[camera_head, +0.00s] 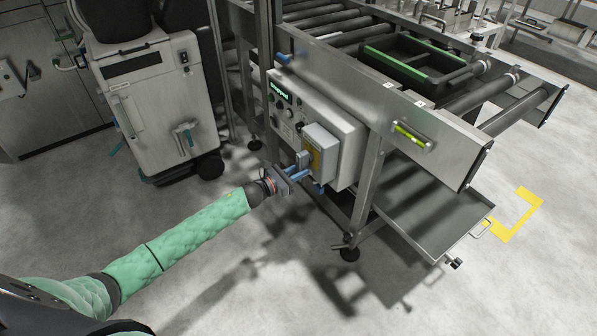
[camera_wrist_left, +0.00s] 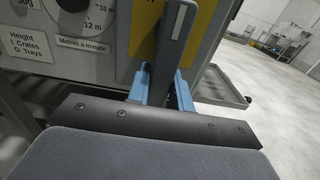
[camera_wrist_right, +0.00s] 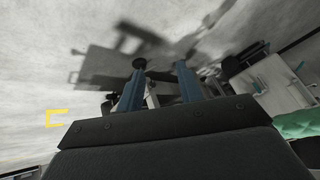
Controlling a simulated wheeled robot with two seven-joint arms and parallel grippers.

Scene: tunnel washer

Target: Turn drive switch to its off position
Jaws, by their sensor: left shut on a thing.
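The drive switch is a grey lever with a white line (camera_wrist_left: 178,25) on a yellow plate (camera_wrist_left: 204,24). In the left wrist view the lever points up, leaning slightly right. In the head view its grey box (camera_head: 323,141) sits on the front of the conveyor's control panel (camera_head: 285,106). My left gripper (camera_head: 304,175) reaches it from the left; its blue fingers (camera_wrist_left: 161,82) are shut on the lever, one on each side. The lever's lower part is hidden by the gripper. My right gripper (camera_wrist_right: 160,78) is open and empty, away from the switch.
A green-lit display (camera_head: 279,91) on the panel seems to read "Stopped". Above are conveyor rollers and a black crate (camera_head: 410,58). A metal tray (camera_head: 428,220) juts out low on the right. A grey cabinet (camera_head: 150,95) stands left. The floor in front is clear.

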